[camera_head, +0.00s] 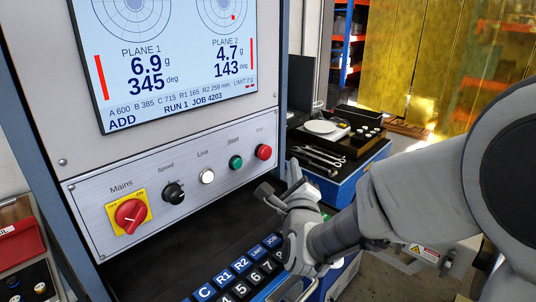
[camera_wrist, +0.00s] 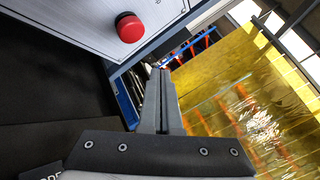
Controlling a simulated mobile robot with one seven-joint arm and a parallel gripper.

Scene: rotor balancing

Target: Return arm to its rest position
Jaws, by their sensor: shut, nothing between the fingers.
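My arm (camera_head: 405,195) reaches in from the right in the head view, bent, with its wrist low over the front of the machine's console. My gripper (camera_head: 292,170) is beyond the wrist, in front of the panel's right end and above the dark ledge. In the wrist view its two fingers (camera_wrist: 162,78) lie together, shut with nothing between them. They point toward the gap between the panel edge and the yellow curtain. The fingers touch nothing that I can see.
The panel carries a red button (camera_head: 263,152), a green button (camera_head: 236,162) and a red mains switch (camera_head: 131,215). A keypad (camera_head: 238,283) lies below the wrist. A blue cabinet (camera_head: 345,180) with wrenches (camera_head: 318,157) and a tray stands behind. A yellow curtain (camera_head: 425,60) hangs beyond.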

